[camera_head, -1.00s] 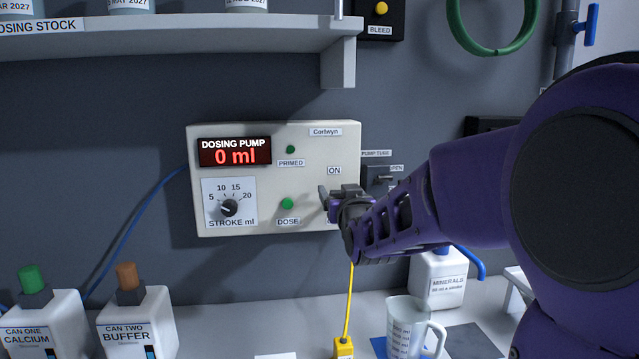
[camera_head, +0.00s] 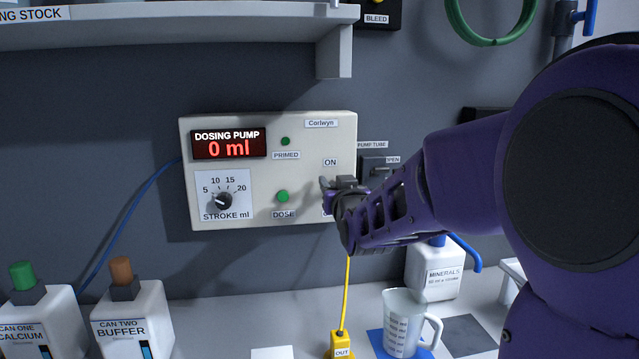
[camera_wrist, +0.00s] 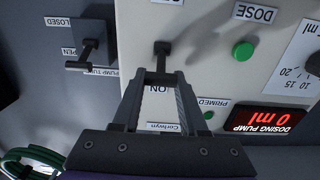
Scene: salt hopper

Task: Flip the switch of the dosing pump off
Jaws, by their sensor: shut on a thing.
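The dosing pump (camera_head: 310,210) is a cream box on the back wall. Its red display reads 0 ml. In the head view my gripper (camera_head: 335,187) is at the pump's lower right, below the ON label (camera_head: 330,162), and hides the switch and most of the label under it. In the wrist view, where the panel appears upside down, my gripper (camera_wrist: 161,72) has its fingertips closed together on the dark switch lever (camera_wrist: 162,47). The ON label (camera_wrist: 158,89) shows between the fingers. Which way the lever is tilted is hard to tell.
A pump tube switch box (camera_head: 372,168) is just right of the pump; its lever (camera_wrist: 88,48) is near my gripper. Green DOSE button (camera_head: 283,196) and stroke knob (camera_head: 223,201) are to the left. A jug (camera_head: 403,325) and cans (camera_head: 135,325) stand on the counter below.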

